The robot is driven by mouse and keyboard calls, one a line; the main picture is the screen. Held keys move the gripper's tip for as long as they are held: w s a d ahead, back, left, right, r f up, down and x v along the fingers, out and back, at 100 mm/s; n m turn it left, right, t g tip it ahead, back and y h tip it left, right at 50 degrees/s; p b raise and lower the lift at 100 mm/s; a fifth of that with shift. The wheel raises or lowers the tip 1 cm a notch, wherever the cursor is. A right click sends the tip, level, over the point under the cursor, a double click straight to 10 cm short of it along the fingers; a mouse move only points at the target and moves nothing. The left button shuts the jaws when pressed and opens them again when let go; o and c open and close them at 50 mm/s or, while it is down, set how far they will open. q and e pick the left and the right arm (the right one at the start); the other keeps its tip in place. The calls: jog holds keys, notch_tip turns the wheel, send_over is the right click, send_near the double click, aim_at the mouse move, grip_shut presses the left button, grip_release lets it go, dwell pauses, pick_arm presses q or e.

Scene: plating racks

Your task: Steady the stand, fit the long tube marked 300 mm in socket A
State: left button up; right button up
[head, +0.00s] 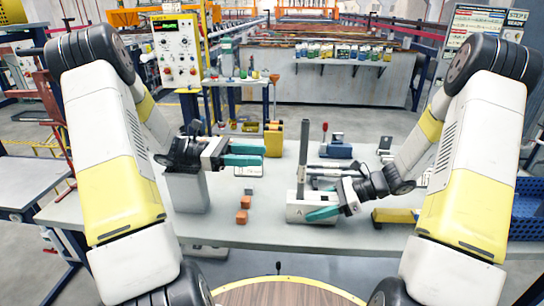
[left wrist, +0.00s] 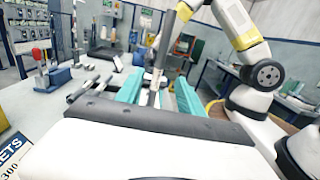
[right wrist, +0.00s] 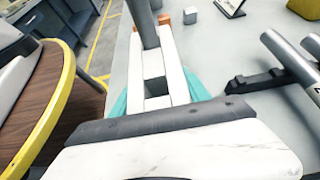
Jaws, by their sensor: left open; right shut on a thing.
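The white stand (head: 296,212) sits on the grey table. A grey tube (head: 303,160) rises upright from its far part; any length mark or socket letter is unreadable. My right gripper (head: 322,213) is shut on the stand; in the right wrist view its teal fingers (right wrist: 157,98) lie along both sides, with open square holes between them and the tube (right wrist: 143,25). My left gripper (head: 245,154) is open and empty, left of the tube. In the left wrist view the tube (left wrist: 164,40) stands beyond its teal fingers (left wrist: 152,85). Other grey tubes (right wrist: 288,55) lie on a black holder (right wrist: 240,84).
Two orange blocks (head: 242,217) lie left of the stand. A yellow block (head: 393,215) lies to its right, near the blue bin (head: 527,208). A grey box (head: 188,192) stands at the left. The table front between box and stand is mostly clear.

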pick_arm(q)
jog(key=shift+a, duration=0.7)
pick_arm(e)
jog(key=o, duration=1.7)
jog(key=shift+d, duration=0.1)
